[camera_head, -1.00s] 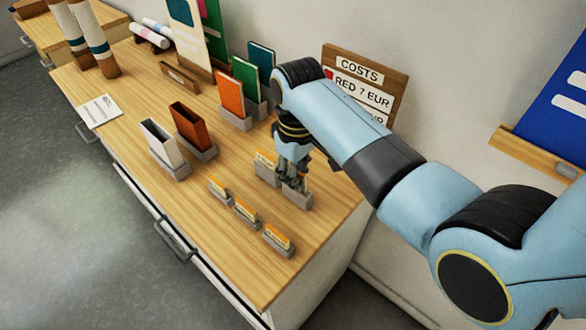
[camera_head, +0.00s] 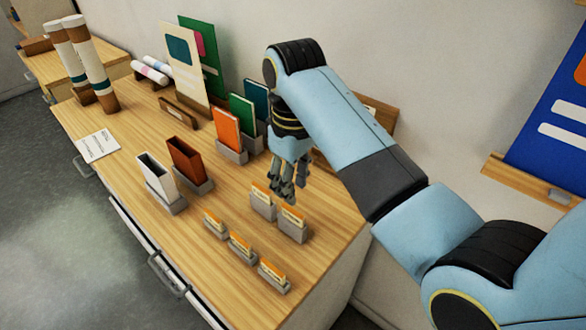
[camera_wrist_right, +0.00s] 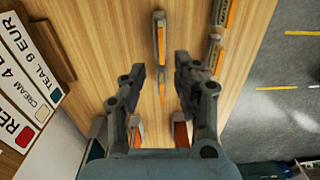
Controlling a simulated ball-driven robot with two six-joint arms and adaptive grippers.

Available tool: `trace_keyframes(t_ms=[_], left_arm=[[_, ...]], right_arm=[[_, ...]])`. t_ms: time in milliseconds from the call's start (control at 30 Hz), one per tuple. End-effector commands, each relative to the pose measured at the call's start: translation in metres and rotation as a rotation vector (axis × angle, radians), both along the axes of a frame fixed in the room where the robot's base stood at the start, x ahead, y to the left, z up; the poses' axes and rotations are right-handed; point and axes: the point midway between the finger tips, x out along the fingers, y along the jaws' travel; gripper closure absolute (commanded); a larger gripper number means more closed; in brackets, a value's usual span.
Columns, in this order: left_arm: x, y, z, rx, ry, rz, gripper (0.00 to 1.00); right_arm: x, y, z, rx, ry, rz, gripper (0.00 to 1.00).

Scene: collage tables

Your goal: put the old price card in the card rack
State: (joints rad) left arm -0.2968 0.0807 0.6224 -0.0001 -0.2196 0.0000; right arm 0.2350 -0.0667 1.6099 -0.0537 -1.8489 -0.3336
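Two grey card racks stand side by side near the table's right end. The left rack (camera_head: 262,213) and the right rack (camera_head: 294,233) each hold a white card with an orange top, the left card (camera_head: 261,192) and the right card (camera_head: 292,214). I cannot tell which card is the old price card. My right gripper (camera_head: 285,194) hangs above and just behind these racks. My left gripper is out of view.
Three small grey holders with orange-topped cards (camera_head: 241,244) line the front edge. White and brown boxes (camera_head: 186,161), books (camera_head: 226,128) and a white paper (camera_head: 97,145) stand or lie farther left. My arm mostly covers the price board, which shows in the wrist view (camera_wrist_right: 22,85).

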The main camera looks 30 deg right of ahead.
Motion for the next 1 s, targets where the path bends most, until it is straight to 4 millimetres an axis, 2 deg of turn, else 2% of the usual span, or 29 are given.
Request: trace_keyframes(t_ms=[133,333,867,967,1000], left_arm=[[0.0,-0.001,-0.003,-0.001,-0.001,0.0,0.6],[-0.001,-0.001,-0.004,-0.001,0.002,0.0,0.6],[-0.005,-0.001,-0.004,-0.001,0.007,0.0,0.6],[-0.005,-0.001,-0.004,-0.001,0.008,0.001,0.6],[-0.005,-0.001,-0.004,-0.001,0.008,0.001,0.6]], right_arm=[[0.001,0.0,0.026,0.0,-0.002,0.0,0.69],[0.0,0.0,0.04,0.0,0.001,0.0,0.69],[-0.002,-0.001,0.04,-0.001,0.0,-0.002,0.69],[-0.015,-0.008,0.032,-0.008,-0.015,-0.023,0.69],[-0.024,-0.012,0.026,-0.014,-0.027,-0.041,0.69]])
